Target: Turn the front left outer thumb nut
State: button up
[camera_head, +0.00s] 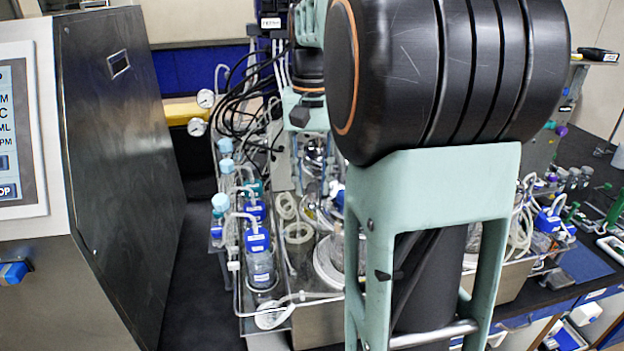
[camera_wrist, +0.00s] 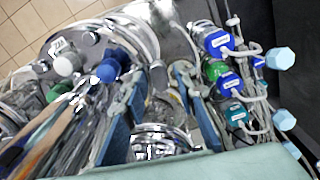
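In the wrist view, my gripper (camera_wrist: 158,108) shows as two blue-padded fingers standing apart, with a clear gap between them. Shiny metal parts of a bioreactor lie behind and between the fingers. A small upright metal post (camera_wrist: 158,76) shows in the gap near the chrome head plate (camera_wrist: 185,45); I cannot tell whether it is the front left outer thumb nut. I see no contact between it and the fingers. A round chrome part (camera_wrist: 155,140) lies lower between the fingers. In the head view, my arm hides much of the bioreactors, and the nut cannot be made out.
Blue-capped bottles (camera_head: 260,262) with tubing stand left of my arm in the head view. Blue and green caps (camera_wrist: 218,42) crowd the right of the wrist view. A large dark cabinet (camera_head: 115,150) stands at left. Loose tubing surrounds the vessels.

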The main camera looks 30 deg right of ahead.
aim_at(312, 187)
dwell(0.3)
notch_tip(312, 187, up, 12)
dwell(0.5)
dwell(0.3)
